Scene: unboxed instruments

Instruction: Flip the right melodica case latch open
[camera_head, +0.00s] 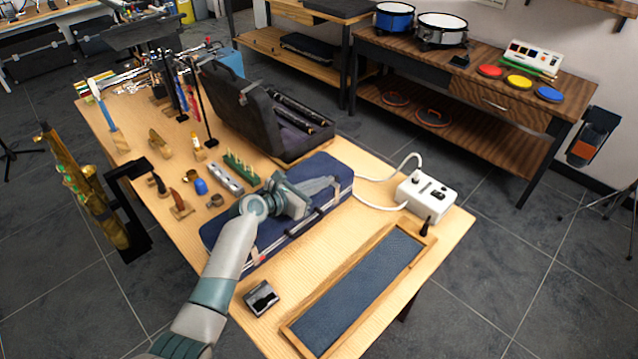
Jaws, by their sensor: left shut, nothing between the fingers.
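The blue melodica case (226,222) lies closed on the wooden table, running diagonally from lower left to upper right. My left gripper (331,183) reaches over the case from the lower left, with its fingers shut and empty above the right part of the lid. The right latch (338,194) is a small bright fitting on the case's front edge, close to the fingertips. It is too small to tell its exact position or whether the fingers touch it. My wrist and hand hide the middle of the lid. My right gripper is not in view.
An open black case (235,113) stands behind the blue case. A white box with cables (427,195) is to the right. A wooden tray with a dark mat (355,290) and a small dark holder (261,298) lie in front. Several small instrument parts lie left.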

